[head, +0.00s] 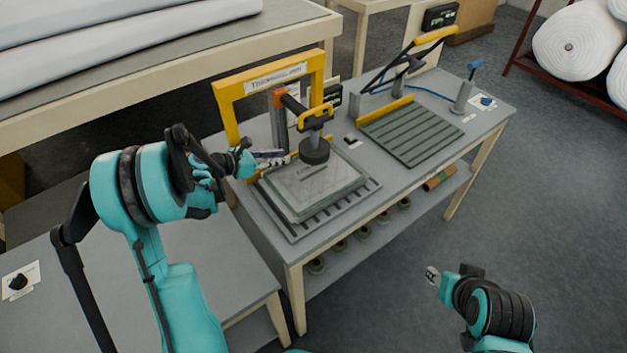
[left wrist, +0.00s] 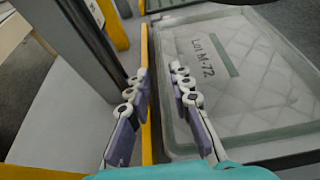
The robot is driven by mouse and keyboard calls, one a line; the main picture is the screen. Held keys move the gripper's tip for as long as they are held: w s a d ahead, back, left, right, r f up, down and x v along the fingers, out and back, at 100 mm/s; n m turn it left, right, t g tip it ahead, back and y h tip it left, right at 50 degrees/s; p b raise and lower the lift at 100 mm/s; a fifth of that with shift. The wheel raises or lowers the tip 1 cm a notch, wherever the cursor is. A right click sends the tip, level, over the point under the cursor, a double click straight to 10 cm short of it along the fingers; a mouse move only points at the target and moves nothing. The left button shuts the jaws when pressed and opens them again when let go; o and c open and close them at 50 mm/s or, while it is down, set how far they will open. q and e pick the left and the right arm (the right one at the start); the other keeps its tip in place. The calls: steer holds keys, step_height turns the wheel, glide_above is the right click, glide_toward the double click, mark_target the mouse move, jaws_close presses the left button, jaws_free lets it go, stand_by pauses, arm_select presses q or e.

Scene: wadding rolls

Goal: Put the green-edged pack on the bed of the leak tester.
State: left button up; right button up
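The pack (head: 312,190) is pale, quilted and clear-wrapped with a greenish edge. It lies flat on the ridged plate of the thickness tester (head: 222,95), beneath its round dark foot (head: 314,151). In the left wrist view the pack (left wrist: 280,75) is marked "LOT M-72". My left gripper (head: 272,158) is beside the pack's left edge. In the left wrist view its fingers (left wrist: 160,72) are apart, with a yellow strip (left wrist: 147,110) between them. The leak tester's ribbed green bed (head: 415,132) is bare. My right gripper (head: 432,275) hangs off the bench; its opening is unclear.
A yellow fence (head: 385,110) borders the bed, and a lever with a yellow handle (head: 436,37) stands raised behind it. A small post with a blue lever (head: 464,92) stands to the right. Several rolls lie on the shelf below. Floor at right is clear.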

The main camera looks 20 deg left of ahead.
mark_target(297, 155)
arm_select(q)
steer(key=b+x, duration=0.1)
steer(key=x, duration=0.1)
steer(key=b+x, duration=0.1)
steer(key=x, duration=0.1)
steer(key=shift+w+d+f, duration=0.1)
steer(key=shift+w+f, duration=0.1)
steer(key=shift+f, duration=0.3)
steer(key=shift+w+d, duration=0.1)
steer(key=shift+w, duration=0.05)
steer(key=shift+r, duration=0.1)
steer(key=shift+c, duration=0.7)
jaws_close()
steer(key=shift+r, duration=0.1)
